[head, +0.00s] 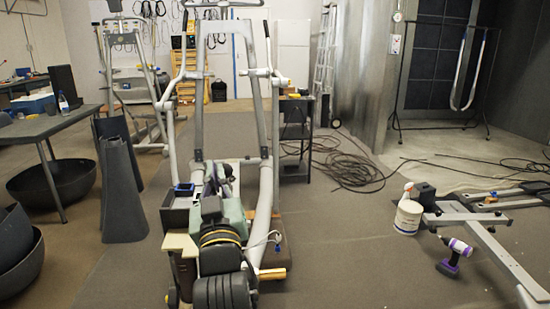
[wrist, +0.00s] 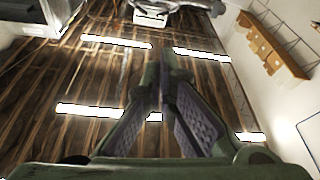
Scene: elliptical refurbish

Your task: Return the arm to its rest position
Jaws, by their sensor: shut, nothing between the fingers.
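My gripper (wrist: 164,72) shows in the wrist view, with its two dark, ribbed fingers converging until their tips meet. It is shut and empty. Behind it are a dark slatted ceiling and bright strip lights (wrist: 116,41), so the wrist camera looks upward.
An elliptical machine (head: 265,190) stands in the middle of the head view. A dark table (head: 50,122) is at left. A white tub (head: 408,216) and a purple-white drill (head: 454,256) are on the floor at right, beside a metal frame (head: 480,232). Loose cables (head: 350,168) lie farther back.

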